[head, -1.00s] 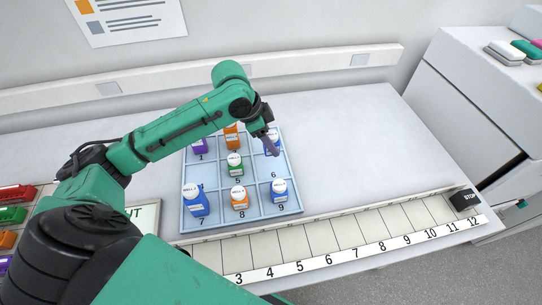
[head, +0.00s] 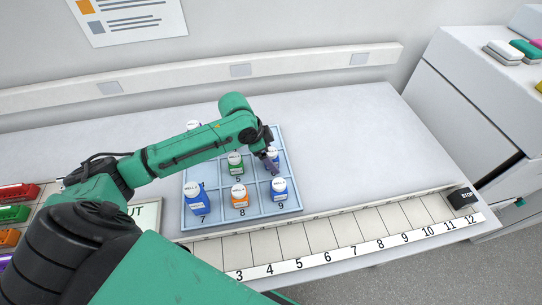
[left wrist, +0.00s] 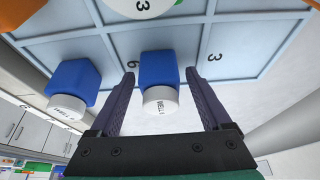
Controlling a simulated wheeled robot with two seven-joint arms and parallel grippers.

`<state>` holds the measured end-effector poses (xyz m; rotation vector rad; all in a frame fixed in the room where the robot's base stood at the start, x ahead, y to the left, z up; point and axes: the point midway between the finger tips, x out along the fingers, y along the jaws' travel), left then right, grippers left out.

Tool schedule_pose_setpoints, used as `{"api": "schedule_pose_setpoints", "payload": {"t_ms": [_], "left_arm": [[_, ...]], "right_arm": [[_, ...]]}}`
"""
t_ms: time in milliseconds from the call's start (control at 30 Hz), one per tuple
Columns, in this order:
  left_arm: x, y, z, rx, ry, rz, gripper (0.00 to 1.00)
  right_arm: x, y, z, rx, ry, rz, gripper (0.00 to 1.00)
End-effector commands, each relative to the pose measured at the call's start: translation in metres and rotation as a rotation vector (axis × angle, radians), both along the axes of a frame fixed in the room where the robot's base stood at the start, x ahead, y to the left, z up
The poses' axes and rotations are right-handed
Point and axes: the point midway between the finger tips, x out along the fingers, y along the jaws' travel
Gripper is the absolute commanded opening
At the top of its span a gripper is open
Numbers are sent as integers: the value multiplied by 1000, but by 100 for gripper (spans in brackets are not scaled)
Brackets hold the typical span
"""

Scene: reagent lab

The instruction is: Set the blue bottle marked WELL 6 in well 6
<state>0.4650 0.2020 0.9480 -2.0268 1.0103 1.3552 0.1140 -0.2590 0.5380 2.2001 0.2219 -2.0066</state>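A blue bottle with a white WELL cap (head: 273,152) is in well 6 of the light blue tray (head: 257,213); its cap number is too small to read. In the left wrist view the same bottle (left wrist: 159,68) lies between the two fingers, with a narrow gap on each side, beside the printed 6. My left gripper (head: 269,165) reaches down around it, its fingers apart. The bottle looks upright, but I cannot tell whether its base touches the tray floor. My right gripper is out of view.
A blue bottle (head: 280,191) stands in well 9, an orange one (head: 239,196) in well 8, another blue one (head: 196,201) in well 7 and a green one (head: 236,165) in well 5. My arm hides most of the top row.

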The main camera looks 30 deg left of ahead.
Motion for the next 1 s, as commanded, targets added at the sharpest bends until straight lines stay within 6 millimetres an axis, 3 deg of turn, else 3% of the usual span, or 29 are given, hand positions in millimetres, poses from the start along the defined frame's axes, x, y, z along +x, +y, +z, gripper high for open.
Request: {"api": "schedule_pose_setpoints", "payload": {"t_ms": [267,700,1000], "left_arm": [[-1,3,11,0,-3,1,82],[-24,34,102,2,-3,2,82],[-27,36,115,0,0,0,82]], "right_arm": [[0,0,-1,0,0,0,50],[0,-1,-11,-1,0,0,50],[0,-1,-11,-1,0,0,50]]}}
